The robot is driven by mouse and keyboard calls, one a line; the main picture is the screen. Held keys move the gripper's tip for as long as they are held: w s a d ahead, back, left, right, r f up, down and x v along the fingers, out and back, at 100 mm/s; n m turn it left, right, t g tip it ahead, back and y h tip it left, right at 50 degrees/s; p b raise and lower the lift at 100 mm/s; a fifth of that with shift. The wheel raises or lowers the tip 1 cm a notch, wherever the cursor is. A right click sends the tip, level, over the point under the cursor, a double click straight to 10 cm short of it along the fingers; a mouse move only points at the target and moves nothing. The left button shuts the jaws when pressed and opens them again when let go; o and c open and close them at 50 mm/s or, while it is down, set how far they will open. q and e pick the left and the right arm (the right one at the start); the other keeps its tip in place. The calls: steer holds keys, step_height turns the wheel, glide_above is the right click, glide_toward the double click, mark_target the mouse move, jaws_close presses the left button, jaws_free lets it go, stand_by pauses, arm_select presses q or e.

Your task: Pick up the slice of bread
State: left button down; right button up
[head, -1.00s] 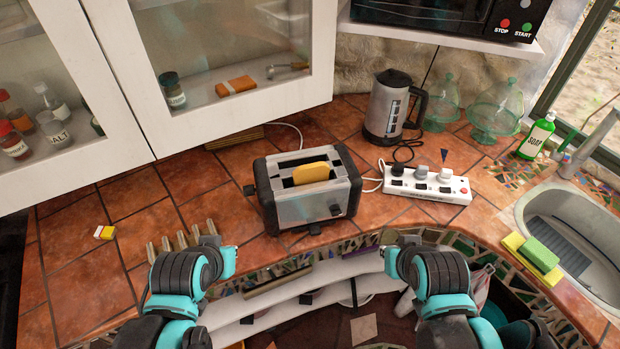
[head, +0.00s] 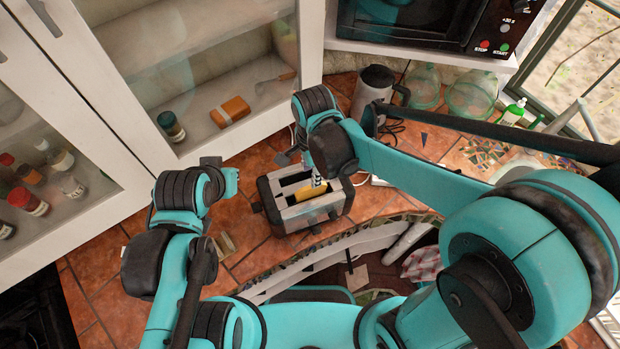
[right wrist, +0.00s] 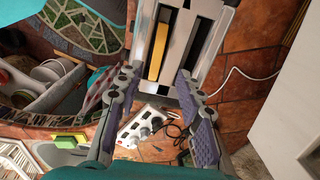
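The slice of bread (right wrist: 157,52) is yellow-brown and stands in one slot of the grey and black toaster (head: 284,215) on the tiled counter. In the head view only part of the bread shows between the toaster and my right gripper (head: 318,183). That gripper points down just above the toaster. In the right wrist view its two purple-padded fingers (right wrist: 152,125) are spread wide with nothing between them. The toaster (right wrist: 182,85) and bread lie beyond the fingertips. The other slot looks empty.
A kettle (head: 373,88) stands behind the toaster, beside glass jars (head: 470,95). A white power strip (right wrist: 147,128) lies beside the toaster. The glass-fronted cabinet (head: 190,90) and microwave (head: 440,20) bound the space behind. Counter left of the toaster is mostly clear.

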mark_target(305, 192)
steer(key=f, duration=0.7)
steer(key=shift+s+f+b, duration=0.2)
steer(key=shift+s+b, duration=0.05)
steer(key=shift+b, duration=0.05)
steer(key=c, duration=0.8)
